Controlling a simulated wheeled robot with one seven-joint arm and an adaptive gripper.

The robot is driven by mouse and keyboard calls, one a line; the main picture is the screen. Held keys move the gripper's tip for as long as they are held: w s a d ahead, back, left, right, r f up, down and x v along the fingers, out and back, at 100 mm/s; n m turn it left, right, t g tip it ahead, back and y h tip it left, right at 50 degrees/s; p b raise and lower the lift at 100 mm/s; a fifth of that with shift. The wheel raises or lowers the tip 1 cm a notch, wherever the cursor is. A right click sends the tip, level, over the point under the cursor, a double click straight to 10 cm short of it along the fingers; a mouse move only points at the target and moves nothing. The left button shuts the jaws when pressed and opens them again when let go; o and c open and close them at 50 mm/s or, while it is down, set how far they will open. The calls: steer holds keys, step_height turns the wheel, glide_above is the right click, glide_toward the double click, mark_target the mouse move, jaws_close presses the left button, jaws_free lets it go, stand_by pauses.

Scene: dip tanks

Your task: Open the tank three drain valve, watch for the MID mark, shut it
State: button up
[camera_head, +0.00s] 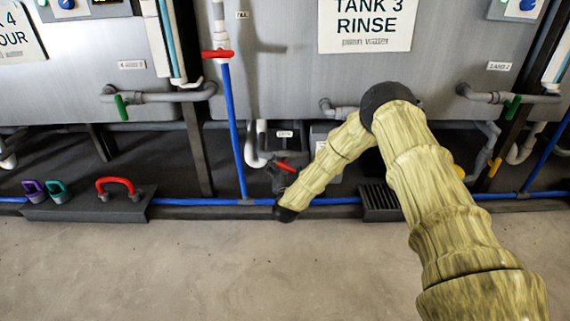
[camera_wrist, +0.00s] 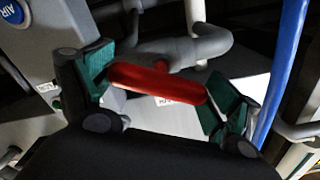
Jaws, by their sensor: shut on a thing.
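A red lever handle (camera_wrist: 158,83) on a grey pipe fitting (camera_wrist: 205,45) lies between the green-padded fingers of my gripper (camera_wrist: 160,90) in the wrist view. The pads meet its two ends, and the gripper is shut on it. In the head view my gripper (camera_head: 283,178) is low under the tank with the TANK 3 RINSE sign (camera_head: 366,25), at the red handle (camera_head: 287,167). My arm hides part of the pipework there. I cannot read a MID mark in either view.
A blue pipe (camera_head: 234,130) rises just left of my gripper to another red handle (camera_head: 217,54). A floor grate (camera_head: 380,200) lies to the right. The front floor is clear.

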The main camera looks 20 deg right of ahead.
steer(key=m+p, duration=0.2)
steer(key=m, duration=0.9)
steer(key=shift+f+m+p, duration=0.1)
steer(key=shift+m+p, duration=0.25)
steer(key=shift+m, duration=0.05)
steer(key=shift+s, duration=0.1)
steer(key=o, duration=0.8)
steer(key=v, duration=1.2)
